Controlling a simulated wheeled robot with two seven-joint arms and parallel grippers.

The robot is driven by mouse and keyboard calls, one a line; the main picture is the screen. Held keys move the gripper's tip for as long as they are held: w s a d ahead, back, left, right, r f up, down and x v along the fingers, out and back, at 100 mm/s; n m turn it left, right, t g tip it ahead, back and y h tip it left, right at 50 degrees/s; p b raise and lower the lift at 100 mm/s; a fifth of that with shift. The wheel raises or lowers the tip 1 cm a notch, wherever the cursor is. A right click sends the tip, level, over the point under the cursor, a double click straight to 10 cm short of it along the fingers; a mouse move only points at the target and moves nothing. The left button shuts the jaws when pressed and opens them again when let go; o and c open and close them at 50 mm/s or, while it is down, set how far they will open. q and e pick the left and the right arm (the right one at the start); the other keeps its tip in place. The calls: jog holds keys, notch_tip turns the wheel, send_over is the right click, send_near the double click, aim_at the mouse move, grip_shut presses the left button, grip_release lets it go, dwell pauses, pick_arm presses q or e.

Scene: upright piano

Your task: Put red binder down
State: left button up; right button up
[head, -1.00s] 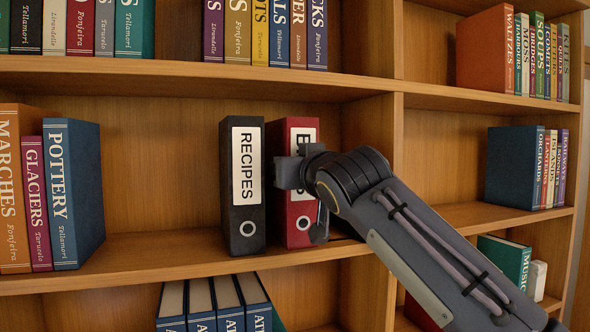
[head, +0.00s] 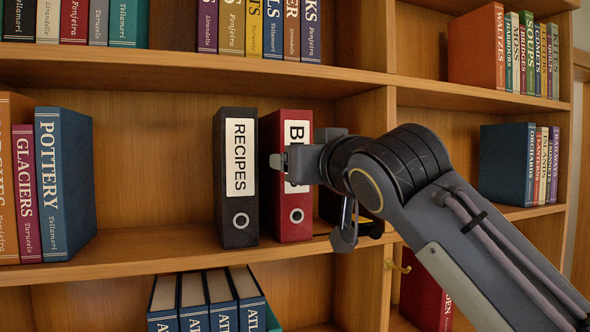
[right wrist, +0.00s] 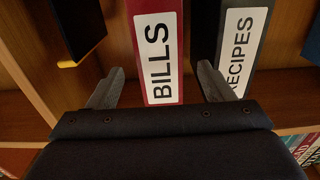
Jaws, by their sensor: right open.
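The red binder (head: 291,225), labelled BILLS in the right wrist view (right wrist: 157,20), stands upright on the middle shelf (head: 160,254). It is just right of a black RECIPES binder (head: 238,205) in the head view. My right gripper (head: 283,163) is in front of the red binder's spine and hides part of its label. In the right wrist view its two fingers (right wrist: 160,84) are spread on either side of the spine, open and holding nothing. I cannot tell whether a finger touches the binder. My left gripper is not in view.
A blue POTTERY book (head: 66,185) and others stand at the left of the shelf, with free room between them and the binders. A vertical divider (head: 391,110) is to the right. A dark object, partly hidden by my arm, is right of the red binder.

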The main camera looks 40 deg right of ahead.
jog(key=shift+v, duration=1.7)
jog(key=f+g, duration=0.1)
jog(key=f, duration=0.3)
jog(key=w+a+f+n+g+y, duration=0.1)
jog(key=f, duration=0.3)
jog(key=a+f+y, duration=0.1)
jog(key=f, duration=0.4)
jog(key=shift+w+n+g, duration=0.35)
jog(key=shift+n+g, duration=0.05)
jog(key=s+a+f+g+y, duration=0.2)
jog(key=s+a+f+g, duration=0.1)
jog(key=f, duration=0.9)
jog(key=s+a+f+g+y, duration=0.3)
jog(key=s+a+f, duration=0.1)
jog(key=f, duration=0.9)
jog(key=s+a+f+g+y, duration=0.2)
jog(key=s+a+f, duration=0.2)
jog(key=f, duration=0.9)
jog(key=shift+s+g, duration=0.4)
jog(key=shift+s, duration=0.65)
